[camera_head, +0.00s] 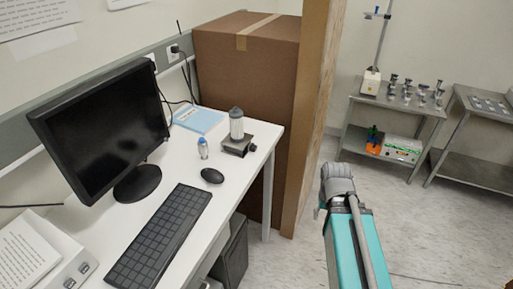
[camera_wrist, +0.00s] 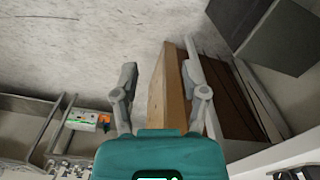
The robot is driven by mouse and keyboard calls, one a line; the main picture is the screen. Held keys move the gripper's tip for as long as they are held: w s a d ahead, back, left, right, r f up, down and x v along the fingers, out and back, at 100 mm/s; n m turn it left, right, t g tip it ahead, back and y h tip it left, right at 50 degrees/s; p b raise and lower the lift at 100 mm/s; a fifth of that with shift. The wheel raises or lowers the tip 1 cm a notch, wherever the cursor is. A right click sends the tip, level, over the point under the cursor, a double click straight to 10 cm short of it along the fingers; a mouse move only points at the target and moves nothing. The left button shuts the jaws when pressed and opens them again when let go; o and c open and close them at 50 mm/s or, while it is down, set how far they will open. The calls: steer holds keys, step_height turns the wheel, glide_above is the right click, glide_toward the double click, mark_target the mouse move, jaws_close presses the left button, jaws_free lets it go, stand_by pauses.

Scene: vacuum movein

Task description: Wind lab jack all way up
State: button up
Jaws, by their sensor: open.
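The lab jack (camera_head: 238,147) is a small dark platform on the white desk, near its far right corner. It looks low, and a dark knob (camera_head: 252,147) shows on its right side. A grey bottle-like vessel (camera_head: 236,126) stands upright on it. My gripper (camera_wrist: 158,72) shows in the wrist view with its two grey fingers spread apart and nothing between them. In the head view my teal arm stands right of the desk, over the floor, and the fingers cannot be made out. The lab jack cannot be made out in the wrist view.
The white desk (camera_head: 178,168) also holds a monitor (camera_head: 100,125), keyboard (camera_head: 160,235), mouse (camera_head: 212,175) and small bottle (camera_head: 203,148). Tall cardboard boxes (camera_head: 245,75) stand just behind the desk. A dark bin (camera_head: 233,255) is under it. Steel carts (camera_head: 350,140) stand at the back right. Floor between is clear.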

steer(key=shift+o, duration=1)
steer(key=shift+a, duration=0.1)
steer(key=shift+o, duration=0.3)
steer(key=shift+w+a+f, duration=0.15)
steer(key=shift+a+f, duration=0.05)
steer(key=w+a+n+t+y+b, duration=0.3)
steer(key=w+a+n+y+b, duration=0.8)
steer(key=w, duration=0.3)
steer(key=w+d+r+n+t+y+b, duration=0.1)
steer(key=w+r+n+t+y+b, duration=0.1)
steer(key=w+r+n+y, duration=0.3)
steer(key=shift+w+r+t+y+b, duration=0.3)
steer(key=shift+w+t+y, duration=0.2)
steer(key=shift+w+t, duration=0.1)
